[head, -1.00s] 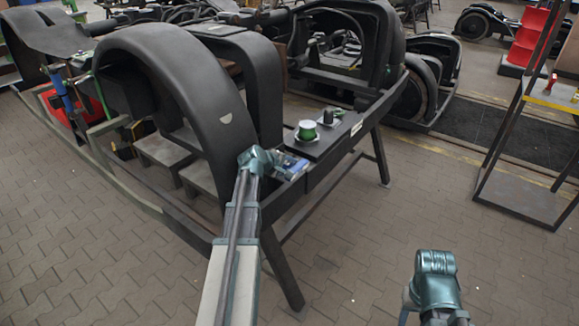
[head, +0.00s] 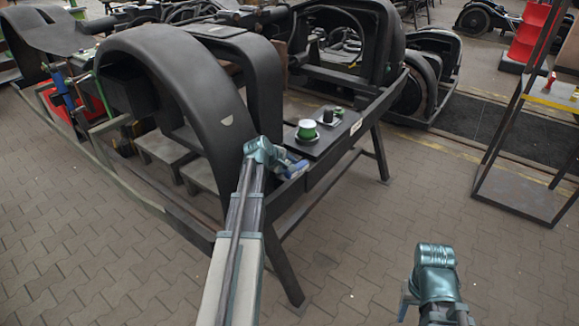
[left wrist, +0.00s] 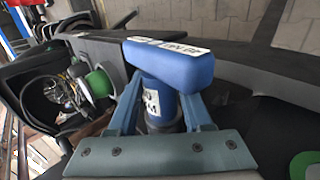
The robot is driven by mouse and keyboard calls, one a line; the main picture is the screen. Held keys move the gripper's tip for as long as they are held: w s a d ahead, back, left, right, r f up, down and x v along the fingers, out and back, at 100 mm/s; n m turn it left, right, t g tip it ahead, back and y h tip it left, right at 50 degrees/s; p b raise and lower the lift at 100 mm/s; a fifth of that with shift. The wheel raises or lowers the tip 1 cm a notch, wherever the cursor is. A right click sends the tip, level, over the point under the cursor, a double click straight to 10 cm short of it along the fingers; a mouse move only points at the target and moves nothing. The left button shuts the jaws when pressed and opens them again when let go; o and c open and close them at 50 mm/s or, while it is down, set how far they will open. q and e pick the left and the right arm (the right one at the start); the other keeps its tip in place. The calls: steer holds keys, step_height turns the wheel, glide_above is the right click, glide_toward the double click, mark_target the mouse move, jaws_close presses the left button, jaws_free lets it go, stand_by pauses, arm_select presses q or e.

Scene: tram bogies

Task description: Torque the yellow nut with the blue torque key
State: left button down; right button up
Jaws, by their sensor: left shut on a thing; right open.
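My left gripper (head: 288,168) is beside the large black curved arch, at the near end of the dark plate on the bogie frame. In the left wrist view, its two blue fingers (left wrist: 160,108) are shut on the blue torque key (left wrist: 172,65). The key has a thick blue head with a white lettered label, above a blue round body between the fingers. Its lower end is hidden by the gripper. The key shows only small in the head view. My right gripper (head: 407,299) is open, low at the right over bare floor, partly hidden by its own wrist. I cannot make out the yellow nut.
A green-and-white spool (head: 307,130) and small dark and green items stand on the dark plate (head: 322,143). The black arch (head: 170,65) rises left of my left gripper. A rack with a yellow shelf (head: 553,95) stands at right. The paved floor between is clear.

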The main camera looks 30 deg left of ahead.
arm_select(q)
steer(key=shift+w+r+g+p, duration=0.1)
steer(key=shift+r+g+p, duration=0.1)
steer(key=shift+g+p, duration=0.35)
steer(key=shift+f+g+p, duration=0.1)
steer(key=shift+g+p, duration=0.25)
steer(key=shift+p, duration=0.25)
steer(key=d, duration=0.6)
steer(key=shift+s, duration=0.35)
